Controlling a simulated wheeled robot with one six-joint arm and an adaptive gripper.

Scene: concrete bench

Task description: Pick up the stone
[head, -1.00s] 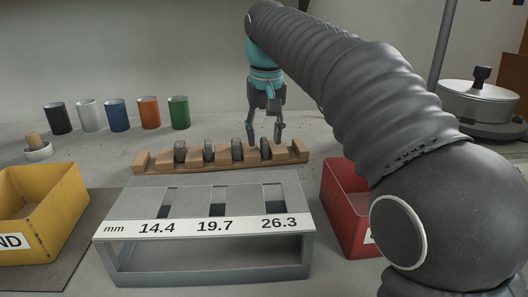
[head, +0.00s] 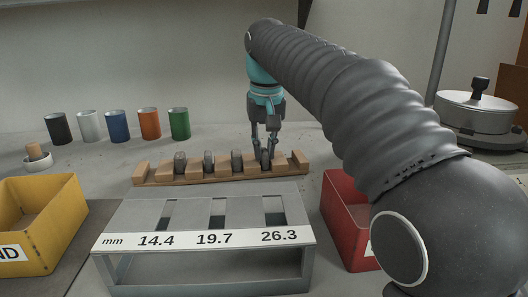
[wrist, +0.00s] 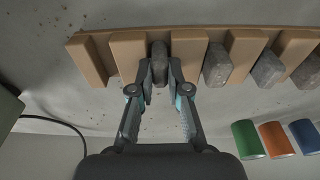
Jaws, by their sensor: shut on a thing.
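Several grey stones stand in the slots of a long wooden rack (head: 220,177) on the bench. My gripper (head: 265,154) is down at the rightmost stone (head: 266,159) in the head view. In the wrist view, my gripper (wrist: 160,75) is shut on that dark grey stone (wrist: 159,62), with one finger on each side. The stone still sits between two wooden blocks of the rack. Other stones stand in the rack, such as the one beside it (wrist: 217,63). The fingers partly hide the held stone in the head view.
A grey gauge stand (head: 205,240) marked 14.4, 19.7 and 26.3 mm is in front of the rack. A yellow bin (head: 65,232) is at left, a red bin (head: 345,225) at right. A lidded pot (head: 478,108) is at right.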

